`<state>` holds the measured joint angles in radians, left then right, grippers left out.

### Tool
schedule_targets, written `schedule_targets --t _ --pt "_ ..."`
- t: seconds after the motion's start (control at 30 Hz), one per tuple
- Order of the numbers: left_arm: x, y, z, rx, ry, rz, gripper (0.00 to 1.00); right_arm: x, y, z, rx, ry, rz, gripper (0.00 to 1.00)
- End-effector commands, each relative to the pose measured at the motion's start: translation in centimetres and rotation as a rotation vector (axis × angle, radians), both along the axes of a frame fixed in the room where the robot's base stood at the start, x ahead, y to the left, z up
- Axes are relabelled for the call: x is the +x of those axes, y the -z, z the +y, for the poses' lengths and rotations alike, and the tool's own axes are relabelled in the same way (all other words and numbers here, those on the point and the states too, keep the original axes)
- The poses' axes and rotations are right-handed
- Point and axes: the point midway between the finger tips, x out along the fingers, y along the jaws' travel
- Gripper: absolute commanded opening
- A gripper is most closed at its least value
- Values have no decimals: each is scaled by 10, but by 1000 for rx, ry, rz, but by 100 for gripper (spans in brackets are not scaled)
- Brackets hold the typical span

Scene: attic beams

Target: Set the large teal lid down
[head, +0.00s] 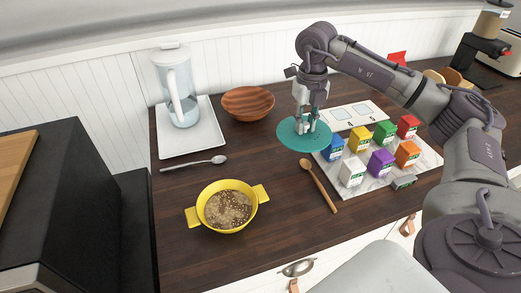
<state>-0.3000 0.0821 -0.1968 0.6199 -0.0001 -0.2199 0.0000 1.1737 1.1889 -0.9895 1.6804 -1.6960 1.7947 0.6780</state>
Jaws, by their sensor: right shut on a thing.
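The large teal lid (289,139) is a flat round disc to the right of the middle of the dark wooden counter. My right gripper (306,128) is above it, pointing down, shut on the lid near its centre. The lid's right edge overlaps the marble board in the picture. I cannot tell whether the lid touches the counter or hangs just above it. A yellow two-handled pot (227,206) stands uncovered at the front left, with brown, speckled food inside. My left gripper is not in view.
Several coloured boxes (381,163) stand on a marble board (342,183) right of the lid. A wooden spoon (318,186) lies just in front. A wooden bowl (247,103), a white tray (190,140) with a jug (178,88), and a metal spoon (193,163) are left. Counter around the pot is clear.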

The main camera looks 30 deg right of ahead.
Motion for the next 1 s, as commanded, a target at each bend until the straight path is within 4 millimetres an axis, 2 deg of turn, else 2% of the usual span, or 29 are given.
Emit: schedule_targets --t 0.2,0.4,0.6,0.83,1.0 --pt "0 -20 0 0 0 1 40 23 27 48 3 -10 3 0" --pt "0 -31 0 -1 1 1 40 40 50 81 3 -9 2 0" --pt "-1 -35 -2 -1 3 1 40 45 62 92 1 -6 2 0" --pt "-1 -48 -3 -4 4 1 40 45 93 92 1 -7 4 0" --pt "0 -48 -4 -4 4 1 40 45 101 91 1 -7 0 0"
